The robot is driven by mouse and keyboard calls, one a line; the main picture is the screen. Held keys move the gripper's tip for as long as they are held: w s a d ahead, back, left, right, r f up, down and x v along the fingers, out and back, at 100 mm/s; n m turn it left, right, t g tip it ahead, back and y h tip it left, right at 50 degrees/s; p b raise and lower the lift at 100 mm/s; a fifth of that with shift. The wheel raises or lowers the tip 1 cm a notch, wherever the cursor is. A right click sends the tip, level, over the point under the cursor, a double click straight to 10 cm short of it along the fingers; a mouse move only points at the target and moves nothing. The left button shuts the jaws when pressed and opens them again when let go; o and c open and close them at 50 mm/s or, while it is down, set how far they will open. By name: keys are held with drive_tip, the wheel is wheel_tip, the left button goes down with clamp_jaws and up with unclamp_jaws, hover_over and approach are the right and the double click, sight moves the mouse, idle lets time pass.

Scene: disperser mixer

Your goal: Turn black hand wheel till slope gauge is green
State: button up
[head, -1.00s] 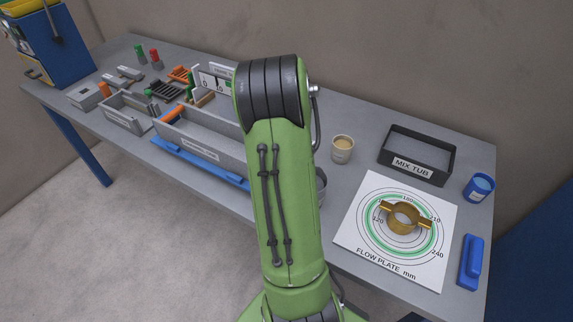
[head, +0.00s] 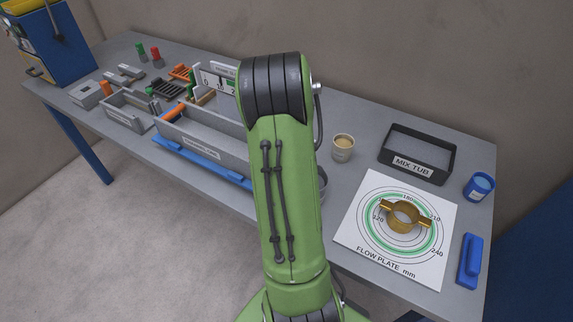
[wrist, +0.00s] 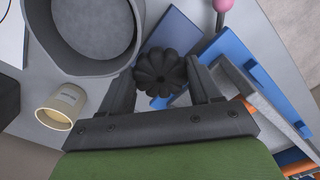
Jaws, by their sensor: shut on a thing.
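The black hand wheel (wrist: 160,72), with a lobed rim, shows in the wrist view between the two fingers of my gripper (wrist: 156,82). My gripper is shut on it. In the head view my green arm hides the gripper and the wheel. A white panel with digits (head: 216,83), partly behind my arm, stands at the back of the bench and may be the slope gauge.
A grey bucket (wrist: 88,30) stands close beside the gripper, with a beige cup (wrist: 62,105) near it. A blue bar (head: 200,163) runs along the grey tray (head: 222,158). The flow plate (head: 363,250) with a brass ring (head: 404,216) and the mix tub (head: 416,157) are at right.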

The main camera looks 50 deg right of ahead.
drive_tip(key=shift+d+r, duration=0.1)
drive_tip(key=o, duration=1.1)
drive_tip(key=shift+c, duration=0.2)
wheel_tip(320, 180, up, 16)
drive_tip(key=p, duration=0.3)
drive_tip(key=shift+f, duration=0.2)
